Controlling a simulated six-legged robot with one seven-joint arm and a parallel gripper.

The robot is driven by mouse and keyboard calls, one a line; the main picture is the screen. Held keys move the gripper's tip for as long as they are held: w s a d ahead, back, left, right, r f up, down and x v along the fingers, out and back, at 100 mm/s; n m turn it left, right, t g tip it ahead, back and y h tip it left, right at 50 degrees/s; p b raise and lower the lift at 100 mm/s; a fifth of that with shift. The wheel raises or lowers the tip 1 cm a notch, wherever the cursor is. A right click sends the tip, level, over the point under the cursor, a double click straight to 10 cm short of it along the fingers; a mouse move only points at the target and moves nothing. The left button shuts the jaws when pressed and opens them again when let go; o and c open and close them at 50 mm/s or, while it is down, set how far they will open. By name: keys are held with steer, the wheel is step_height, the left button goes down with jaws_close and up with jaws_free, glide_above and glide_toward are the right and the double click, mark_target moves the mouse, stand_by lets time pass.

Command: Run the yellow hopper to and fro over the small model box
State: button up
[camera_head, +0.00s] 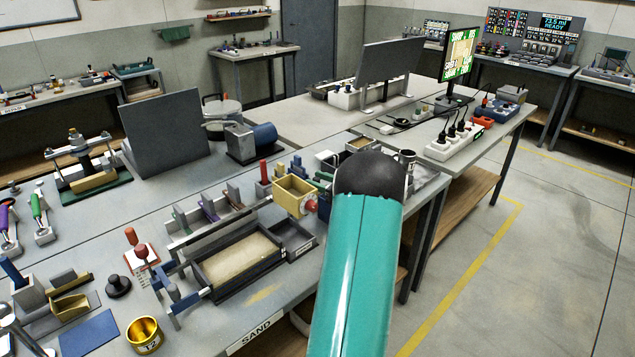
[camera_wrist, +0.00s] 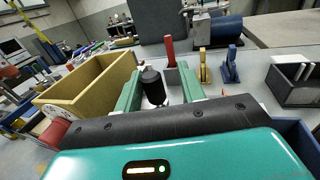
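The yellow hopper (camera_head: 294,195) is an open-topped box with a red knob on its side, near the far right corner of the model box. It shows large at the left of the wrist view (camera_wrist: 88,92). The model box (camera_head: 205,281) is a dark open box with a level bed of pale sand. My gripper (camera_wrist: 160,88) has two green fingers standing apart beside the hopper. A dark upright knob (camera_wrist: 153,88) shows between them, with a gap to the right finger. In the head view my teal arm hides most of the gripper.
A small dark tray (camera_head: 304,249) adjoins the model box on the right. Blue-topped posts (camera_head: 176,293) stand at its left, coloured holders (camera_head: 209,207) behind it. A brass cup (camera_head: 145,334) stands near the front. Open floor lies right of the tables.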

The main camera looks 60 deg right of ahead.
steer(key=shift+a, duration=0.2)
steer(key=shift+w, duration=0.1)
steer(key=s, duration=1.4)
steer(key=shift+a, duration=0.2)
